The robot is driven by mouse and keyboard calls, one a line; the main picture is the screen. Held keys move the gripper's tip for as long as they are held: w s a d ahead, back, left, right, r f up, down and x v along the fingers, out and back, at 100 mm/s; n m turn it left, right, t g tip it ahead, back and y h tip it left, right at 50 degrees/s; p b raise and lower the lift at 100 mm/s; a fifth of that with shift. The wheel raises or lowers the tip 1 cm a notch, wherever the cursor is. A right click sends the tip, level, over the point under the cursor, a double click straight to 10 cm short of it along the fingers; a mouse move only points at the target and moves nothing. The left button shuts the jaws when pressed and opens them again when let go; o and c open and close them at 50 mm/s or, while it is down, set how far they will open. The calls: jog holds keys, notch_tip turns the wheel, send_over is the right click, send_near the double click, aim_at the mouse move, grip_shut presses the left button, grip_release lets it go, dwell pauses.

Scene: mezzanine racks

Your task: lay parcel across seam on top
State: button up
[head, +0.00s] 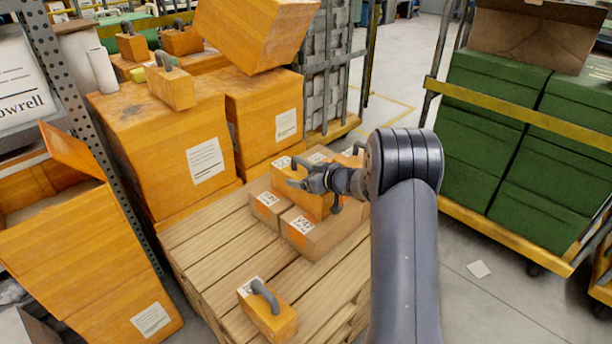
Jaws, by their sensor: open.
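An orange parcel (312,204) with a white label and a grey handle sits on top of two brown boxes. The left brown box (268,204) and the front brown box (318,238) stand side by side, and the orange parcel appears to span the seam between them. My gripper (305,180) is open at the orange parcel's handle; whether the fingers touch it is too small to tell. My arm and wrist hide the right side of the stack. Another orange parcel (272,318) with a grey handle stands alone on the pallet's front part.
The wooden pallet (215,250) has bare slats left of and in front of the stack. More boxes stand behind it, partly hidden. Large orange boxes (165,150) stand at the left. A cart with green boxes (485,130) is at the right. Open floor (455,270) lies between.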

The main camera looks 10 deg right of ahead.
jog(key=shift+r+p, duration=0.55)
jog(key=shift+p, duration=0.25)
jog(key=v, duration=1.2)
jog(key=shift+f, duration=0.2)
jog(key=x, duration=1.2)
jog(key=shift+w+a+f+b, duration=0.1)
jog(key=shift+a+f+b, duration=0.05)
jog(key=shift+f+b, duration=0.3)
jog(key=shift+b, duration=0.65)
jog(key=shift+r+p, duration=0.2)
jog(key=shift+p, duration=0.15)
jog(key=shift+f+b, duration=0.15)
jog(key=shift+b, duration=0.15)
